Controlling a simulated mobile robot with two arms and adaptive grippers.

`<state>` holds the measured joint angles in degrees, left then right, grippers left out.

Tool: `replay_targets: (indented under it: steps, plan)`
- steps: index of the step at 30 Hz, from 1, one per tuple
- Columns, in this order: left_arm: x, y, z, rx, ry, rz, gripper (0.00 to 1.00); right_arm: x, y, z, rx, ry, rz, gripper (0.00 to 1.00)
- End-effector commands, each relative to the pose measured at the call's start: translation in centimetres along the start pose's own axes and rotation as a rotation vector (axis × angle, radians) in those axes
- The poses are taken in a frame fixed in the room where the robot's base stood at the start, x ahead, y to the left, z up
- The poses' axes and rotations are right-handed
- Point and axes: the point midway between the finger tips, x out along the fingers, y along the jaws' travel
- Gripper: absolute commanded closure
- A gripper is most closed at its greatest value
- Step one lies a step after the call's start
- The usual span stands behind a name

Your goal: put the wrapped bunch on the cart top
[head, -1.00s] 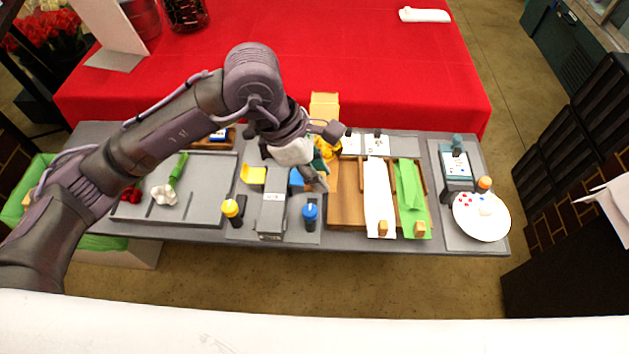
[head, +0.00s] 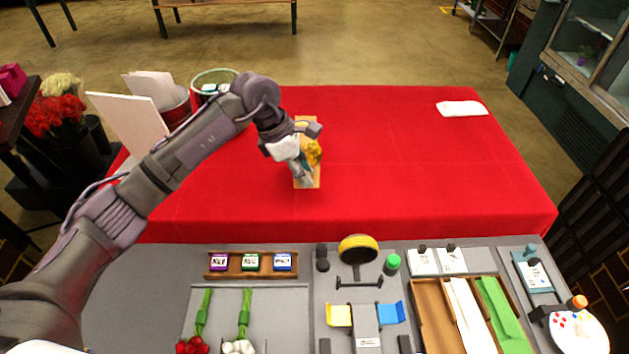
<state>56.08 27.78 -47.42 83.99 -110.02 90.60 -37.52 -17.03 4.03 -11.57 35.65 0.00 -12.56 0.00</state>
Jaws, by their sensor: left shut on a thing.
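The wrapped bunch (head: 312,152) has yellow flowers and tan paper. It shows over the red cloth, partly hidden by my left gripper (head: 306,158), which is shut on it. The tan paper shows above and below the gripper. From this view I cannot tell how high the bunch is above the cloth. I cannot make out for sure which surface is the cart top. My right gripper is not in view.
The red-covered table (head: 420,180) is mostly bare, with a white folded cloth (head: 462,108) at the far right. A white board (head: 128,125) and buckets stand at its left. The grey bench (head: 150,290) in front holds trays, tools and flower stems.

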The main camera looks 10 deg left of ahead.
Motion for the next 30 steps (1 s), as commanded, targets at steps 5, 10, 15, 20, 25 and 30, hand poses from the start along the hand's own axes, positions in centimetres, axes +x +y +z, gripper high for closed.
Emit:
replay_targets:
  steps: [5,10,15,20,25,30]
  plan:
    - [-0.1,0.6,-0.4,-0.006,-0.002,0.003,1.00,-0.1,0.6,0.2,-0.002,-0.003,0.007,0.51]
    - [0.5,0.6,-0.7,-0.007,-0.002,0.002,1.00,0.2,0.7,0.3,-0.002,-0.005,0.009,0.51]
    - [1.7,0.6,-1.2,-0.008,-0.001,0.002,1.00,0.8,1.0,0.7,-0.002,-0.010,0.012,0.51]
    - [3.2,0.6,-1.8,-0.008,-0.001,0.001,1.00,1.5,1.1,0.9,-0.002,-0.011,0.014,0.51]
    - [4.8,0.6,-2.5,-0.008,-0.001,0.002,1.00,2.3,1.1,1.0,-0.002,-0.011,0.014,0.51]
    - [6.5,0.6,-3.2,-0.007,-0.001,0.004,1.00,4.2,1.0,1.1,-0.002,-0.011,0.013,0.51]
